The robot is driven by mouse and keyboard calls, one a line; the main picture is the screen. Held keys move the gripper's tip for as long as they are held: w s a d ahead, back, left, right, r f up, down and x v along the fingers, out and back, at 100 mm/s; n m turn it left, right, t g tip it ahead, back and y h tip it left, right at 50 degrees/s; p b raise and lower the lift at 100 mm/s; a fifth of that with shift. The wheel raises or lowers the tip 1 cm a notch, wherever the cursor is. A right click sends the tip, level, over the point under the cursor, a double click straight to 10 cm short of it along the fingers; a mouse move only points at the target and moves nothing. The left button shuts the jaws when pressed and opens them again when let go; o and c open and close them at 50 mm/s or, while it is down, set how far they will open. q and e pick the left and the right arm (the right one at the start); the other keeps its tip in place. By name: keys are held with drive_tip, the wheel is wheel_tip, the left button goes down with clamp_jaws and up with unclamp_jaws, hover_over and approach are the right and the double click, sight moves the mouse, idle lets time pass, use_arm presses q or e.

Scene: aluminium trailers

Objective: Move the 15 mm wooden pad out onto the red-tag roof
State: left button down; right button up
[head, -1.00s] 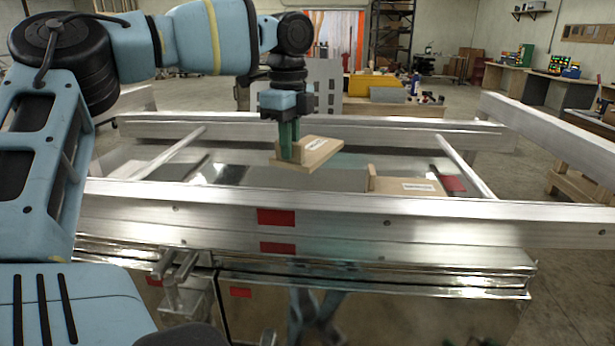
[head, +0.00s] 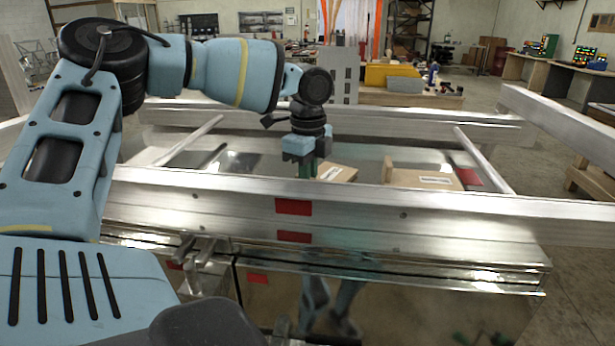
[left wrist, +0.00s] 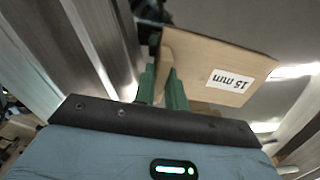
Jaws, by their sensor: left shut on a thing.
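My left gripper (head: 307,171) is shut on the upright grip of the 15 mm wooden pad (head: 338,173). In the left wrist view the green fingers (left wrist: 163,88) clasp that grip, and the pad (left wrist: 205,62) shows its white "15 mm" label. In the head view the front rail hides the fingertips and part of the pad, so I cannot tell whether it touches the roof (head: 368,158). A second wooden pad (head: 418,179) with a label lies to the right, beside a red tag (head: 468,178) on the roof. My right gripper is not in view.
The aluminium front rail (head: 350,205) stands between me and the pads and bears red tags (head: 293,207). A rear rail (head: 400,121) and slanted side bars (head: 484,160) frame the roof. A bench with a yellow box (head: 388,76) stands behind.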

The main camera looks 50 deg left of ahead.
use_arm(q)
drive_tip(key=shift+f, duration=0.1)
drive_tip(key=c, duration=1.5)
unclamp_jaws()
drive_tip(key=shift+o, duration=0.2)
wheel_tip(320, 180, up, 12)
drive_tip(key=shift+r+b, duration=0.2)
drive_tip(key=shift+b, duration=0.1)
